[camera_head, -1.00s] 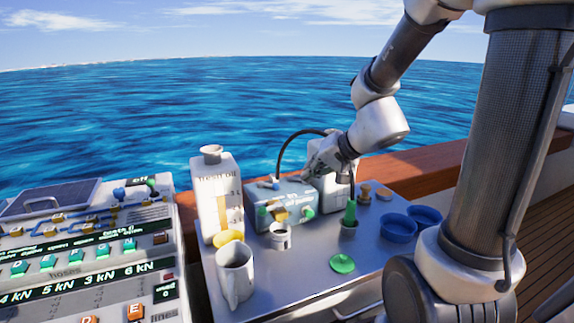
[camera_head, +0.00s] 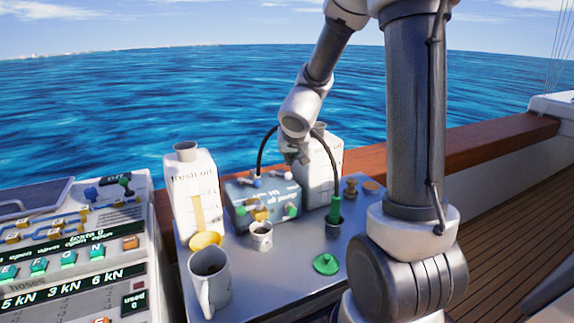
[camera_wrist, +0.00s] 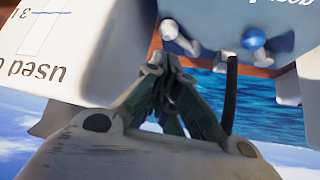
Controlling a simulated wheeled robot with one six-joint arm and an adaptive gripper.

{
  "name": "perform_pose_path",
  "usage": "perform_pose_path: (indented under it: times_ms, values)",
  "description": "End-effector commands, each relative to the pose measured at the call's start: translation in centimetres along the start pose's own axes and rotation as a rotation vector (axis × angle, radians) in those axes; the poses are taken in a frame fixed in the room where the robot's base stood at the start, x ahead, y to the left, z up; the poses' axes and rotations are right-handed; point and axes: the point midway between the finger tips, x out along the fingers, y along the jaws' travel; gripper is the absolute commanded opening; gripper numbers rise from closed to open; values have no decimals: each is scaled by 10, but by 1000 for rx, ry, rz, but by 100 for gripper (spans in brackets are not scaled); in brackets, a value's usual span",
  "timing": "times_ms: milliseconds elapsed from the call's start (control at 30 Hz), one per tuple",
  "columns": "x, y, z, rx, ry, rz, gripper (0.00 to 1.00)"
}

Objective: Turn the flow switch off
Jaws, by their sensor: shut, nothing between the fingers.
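The pump box (camera_head: 240,203), blue-grey with hoses, stands on the grey table. It has a yellow knob (camera_head: 261,214) and green knobs (camera_head: 291,210) on its front, and small blue and white knobs (camera_head: 257,181) on top. I cannot read which control is the flow switch. My gripper (camera_head: 296,160) is shut and empty, above the box's back right corner, beside the used oil canister. Its closed fingers (camera_wrist: 162,65) point towards the knobs, apart from them.
The fresh oil canister (camera_head: 194,178), a mug (camera_head: 208,285) and a small cup (camera_head: 262,238) stand left and front. The used oil canister (camera_head: 318,178) is close beside my gripper; it also shows in the wrist view (camera_wrist: 70,45). A black hose (camera_head: 333,160) arches nearby.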

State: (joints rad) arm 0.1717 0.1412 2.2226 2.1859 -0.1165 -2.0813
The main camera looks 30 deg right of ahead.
Motion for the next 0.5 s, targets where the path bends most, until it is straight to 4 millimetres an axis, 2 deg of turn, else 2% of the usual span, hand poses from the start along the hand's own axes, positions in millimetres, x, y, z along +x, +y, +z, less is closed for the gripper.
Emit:
perform_pose_path:
  times_ms: [200, 500]
  values:
    - [32, -1, 1, -4, -3, 0, 0]
    - [63, 0, 0, -1, -1, -1, 0]
